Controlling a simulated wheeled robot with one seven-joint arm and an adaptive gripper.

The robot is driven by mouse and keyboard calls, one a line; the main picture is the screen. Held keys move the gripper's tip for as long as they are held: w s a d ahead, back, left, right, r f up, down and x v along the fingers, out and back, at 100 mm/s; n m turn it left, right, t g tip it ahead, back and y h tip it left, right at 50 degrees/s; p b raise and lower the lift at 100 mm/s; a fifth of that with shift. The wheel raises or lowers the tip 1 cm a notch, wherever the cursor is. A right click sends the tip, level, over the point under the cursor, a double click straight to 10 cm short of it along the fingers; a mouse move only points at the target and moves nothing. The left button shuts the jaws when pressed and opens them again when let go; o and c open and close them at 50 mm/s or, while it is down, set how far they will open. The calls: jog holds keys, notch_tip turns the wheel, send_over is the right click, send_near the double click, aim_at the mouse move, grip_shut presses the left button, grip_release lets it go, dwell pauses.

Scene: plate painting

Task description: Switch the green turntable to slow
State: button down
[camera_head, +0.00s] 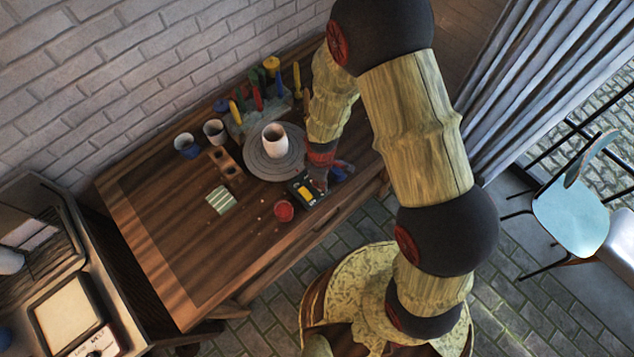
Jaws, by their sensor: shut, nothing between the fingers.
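A round turntable (252,170) stands on the wooden table and looks grey here, not clearly green. A white cup (275,140) stands upright on it. A small dark control box with a yellow patch (305,190) sits in front of the turntable near the table's front edge. Its switch position is too small to tell. My gripper (318,184) points down at the right end of this box. It is shut and empty, and I cannot tell whether it touches the box. My wrist covers part of the turntable's right side.
A red pot (284,210) stands left of the box. A blue cup (187,146), another cup (214,132), a brown block with holes (225,163) and a striped cloth or tile (221,200) lie further left. Several coloured tools stand behind. The table's front left is clear.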

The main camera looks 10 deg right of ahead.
jog(key=shift+r+p, duration=2.4)
jog(key=shift+r, duration=1.1)
jog(key=s+d+r+m+g, duration=0.2)
jog(key=s+r+m, duration=0.2)
jog(key=s+m, duration=0.15)
jog(key=s+d+r+m+t+b, duration=0.2)
jog(key=d+r+b, duration=0.1)
jog(key=r, duration=0.5)
jog(key=s+d+r+m+t+b, duration=0.2)
jog(key=d+r+m+t+b, duration=0.1)
jog(key=r, duration=0.6)
jog(key=s+d+r+m+t+b, duration=0.2)
jog(key=d+r+b, duration=0.2)
jog(key=r, duration=0.4)
jog(key=shift+s+r+t+b, duration=0.3)
jog(key=shift+s, duration=0.05)
